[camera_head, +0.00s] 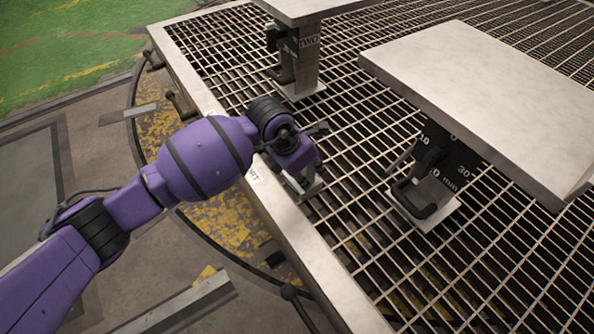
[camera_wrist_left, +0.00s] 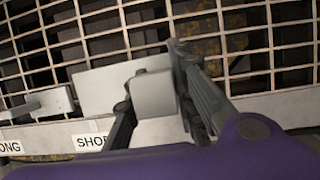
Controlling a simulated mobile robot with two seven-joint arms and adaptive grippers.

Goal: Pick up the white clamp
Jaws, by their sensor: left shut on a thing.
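My left gripper (camera_head: 304,182) reaches down to the near edge of the grated table. In the left wrist view, the left gripper (camera_wrist_left: 160,112) is shut on a pale white block-like piece (camera_wrist_left: 153,94), which I take to be the white clamp. Its dark fingers stand on either side of the piece. In the head view the gripper hides most of it. I cannot tell whether the piece is lifted clear of the table. My right gripper is in neither view.
The pale table rim (camera_head: 345,292) carries a label partly reading SHORT (camera_wrist_left: 91,141). Two stands with pale tops, a near one (camera_head: 480,90) and a far one (camera_head: 305,8), rise from the grating (camera_head: 345,120). Another pale piece (camera_wrist_left: 48,103) lies left in the wrist view.

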